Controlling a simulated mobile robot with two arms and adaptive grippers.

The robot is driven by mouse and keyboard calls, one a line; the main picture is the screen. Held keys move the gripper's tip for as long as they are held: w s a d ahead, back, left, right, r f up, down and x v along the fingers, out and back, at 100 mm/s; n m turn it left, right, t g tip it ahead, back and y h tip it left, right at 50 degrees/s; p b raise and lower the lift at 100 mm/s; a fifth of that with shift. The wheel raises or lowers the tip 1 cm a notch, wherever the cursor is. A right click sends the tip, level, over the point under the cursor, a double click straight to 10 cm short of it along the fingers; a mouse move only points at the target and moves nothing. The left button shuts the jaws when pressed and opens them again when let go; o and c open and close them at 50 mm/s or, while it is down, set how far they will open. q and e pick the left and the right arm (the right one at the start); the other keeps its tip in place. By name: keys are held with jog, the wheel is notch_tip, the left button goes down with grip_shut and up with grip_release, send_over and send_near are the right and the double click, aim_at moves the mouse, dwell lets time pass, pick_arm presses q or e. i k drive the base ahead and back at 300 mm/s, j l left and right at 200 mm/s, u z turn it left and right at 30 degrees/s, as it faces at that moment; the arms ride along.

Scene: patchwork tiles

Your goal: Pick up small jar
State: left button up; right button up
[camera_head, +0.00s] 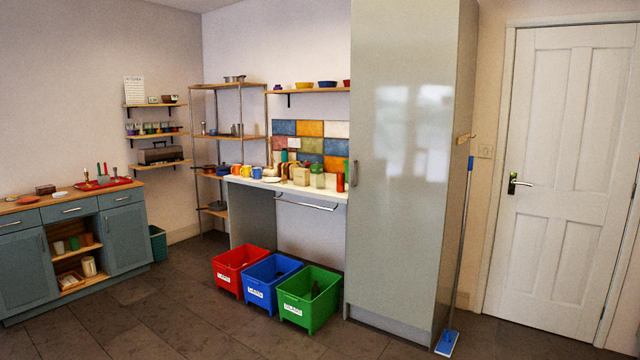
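Neither of my grippers is in view. Several small jar-like pots (148,129) stand in a row on the middle wall shelf at the left. Cups or small containers (73,243) sit in the open niche of the blue cabinet. All are too small in the picture to tell which one is the small jar.
A blue cabinet (123,238) stands at the left, with a red tray (103,184) on top. Red (226,281), blue (259,292) and green (295,312) crates stand before the counter (262,184). A tall grey cupboard (400,200) is right of it. The tiled floor (170,310) in front is clear.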

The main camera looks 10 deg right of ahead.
aim_at(320, 179)
jog(key=i+l, duration=0.1)
jog(key=l, duration=0.3)
jog(key=i+l, duration=0.1)
jog(key=l, duration=0.25)
jog(key=i+l+z, duration=0.1)
jog(key=l, duration=0.3)
jog(key=i+l+z, duration=0.1)
jog(key=i+z, duration=0.15)
jog(key=i, duration=0.85)
jog(key=i+z, duration=0.25)
jog(key=i, duration=0.85)
